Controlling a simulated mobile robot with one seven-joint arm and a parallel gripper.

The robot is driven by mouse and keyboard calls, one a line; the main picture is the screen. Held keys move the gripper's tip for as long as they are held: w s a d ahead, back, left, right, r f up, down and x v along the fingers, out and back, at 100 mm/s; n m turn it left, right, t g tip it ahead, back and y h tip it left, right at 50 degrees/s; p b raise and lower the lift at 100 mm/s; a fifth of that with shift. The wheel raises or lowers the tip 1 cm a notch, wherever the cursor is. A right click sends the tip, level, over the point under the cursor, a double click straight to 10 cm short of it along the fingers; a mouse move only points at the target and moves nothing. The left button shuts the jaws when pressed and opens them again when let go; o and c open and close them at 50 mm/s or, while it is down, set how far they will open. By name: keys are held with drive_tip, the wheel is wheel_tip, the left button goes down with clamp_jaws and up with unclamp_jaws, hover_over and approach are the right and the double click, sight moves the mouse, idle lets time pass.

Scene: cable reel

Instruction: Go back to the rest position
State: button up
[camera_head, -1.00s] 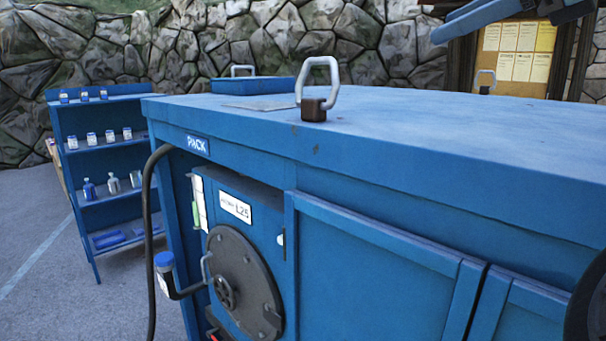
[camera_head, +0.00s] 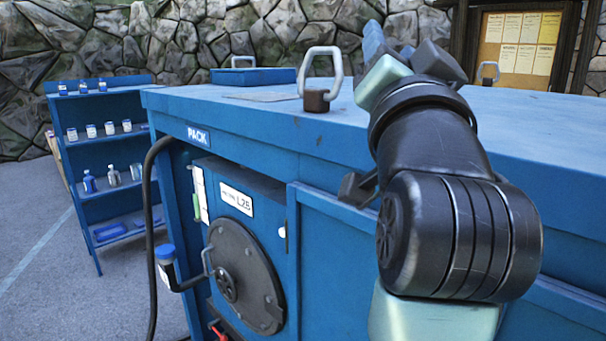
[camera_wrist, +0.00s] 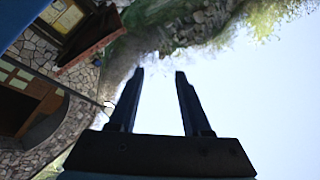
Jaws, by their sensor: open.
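My gripper (camera_wrist: 159,75) is open in the wrist view, its two dark fingers apart with only pale sky between them. In the head view my arm stands folded in front of the blue bench (camera_head: 250,120), right of centre. The gripper end is at the top of it, partly hidden by my own links, above the bench top level. The round dark reel cover (camera_head: 245,277) with its crank handle is on the bench front at lower left, clear of my arm.
A metal loop handle (camera_head: 320,72) on a brown block stands on the bench top just left of my arm. A blue tray (camera_head: 253,76) lies behind it. A blue shelf (camera_head: 108,140) with small bottles and jars stands at left. Open floor lies at lower left.

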drive_tip(key=s+a+r+n+t+y, duration=0.15)
drive_tip(key=s+a+n+t, duration=0.55)
drive_tip(key=s, duration=0.8)
wheel_tip(320, 180, down, 12)
drive_tip(key=a+g+b, duration=0.2)
drive_tip(key=b, duration=1)
drive_tip(key=shift+n+y, duration=0.4)
drive_tip(key=shift+y, duration=0.05)
